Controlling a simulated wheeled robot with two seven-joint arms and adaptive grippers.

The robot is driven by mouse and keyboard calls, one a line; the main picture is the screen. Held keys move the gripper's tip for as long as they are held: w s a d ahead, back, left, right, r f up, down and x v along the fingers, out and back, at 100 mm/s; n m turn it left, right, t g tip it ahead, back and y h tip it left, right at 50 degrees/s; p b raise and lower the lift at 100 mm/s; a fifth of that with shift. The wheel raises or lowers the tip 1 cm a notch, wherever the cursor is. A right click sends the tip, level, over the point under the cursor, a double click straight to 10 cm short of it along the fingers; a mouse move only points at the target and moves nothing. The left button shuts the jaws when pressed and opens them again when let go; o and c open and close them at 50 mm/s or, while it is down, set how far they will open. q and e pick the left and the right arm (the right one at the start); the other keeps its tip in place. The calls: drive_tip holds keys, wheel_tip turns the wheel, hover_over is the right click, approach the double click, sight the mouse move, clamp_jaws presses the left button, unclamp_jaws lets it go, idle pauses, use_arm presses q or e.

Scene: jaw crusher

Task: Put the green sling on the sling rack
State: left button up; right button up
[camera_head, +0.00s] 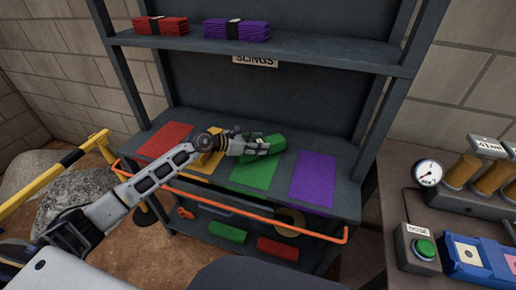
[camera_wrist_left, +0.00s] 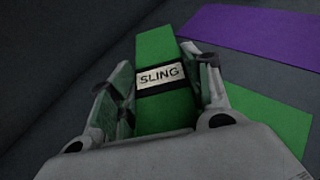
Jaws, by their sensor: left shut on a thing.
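The green sling (camera_head: 268,145) is a folded green bundle. In the left wrist view it (camera_wrist_left: 155,48) carries a dark band with a "SLING" label and sits between the two fingers. My left gripper (camera_head: 257,147) is shut on it, just over the back of the green mat. The sling rack (camera_head: 335,148) is a dark shelf unit with a "SLINGS" sign. Its middle shelf holds a red mat (camera_head: 165,140), a yellow mat (camera_head: 207,161), a green mat (camera_head: 252,174) and a purple mat (camera_head: 311,177). I cannot tell whether the sling touches the shelf. My right gripper is out of view.
An orange rail (camera_head: 240,219) runs along the rack's front. Red slings (camera_head: 160,25) and purple slings (camera_head: 236,28) lie on the upper shelf. Green and red bundles lie on the low shelf. A bench with a gauge (camera_head: 428,173) and green button (camera_head: 424,248) stands right.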

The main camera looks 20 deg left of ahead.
use_arm(q)
drive_tip(key=shift+f, duration=0.85)
drive_tip(key=shift+f, duration=0.1)
drive_tip(key=o, duration=1.3)
drive_tip(key=shift+f, duration=0.1)
drive_tip(key=shift+o, duration=0.2)
drive_tip(key=shift+v, duration=2.55)
drive_tip(key=v, duration=0.7)
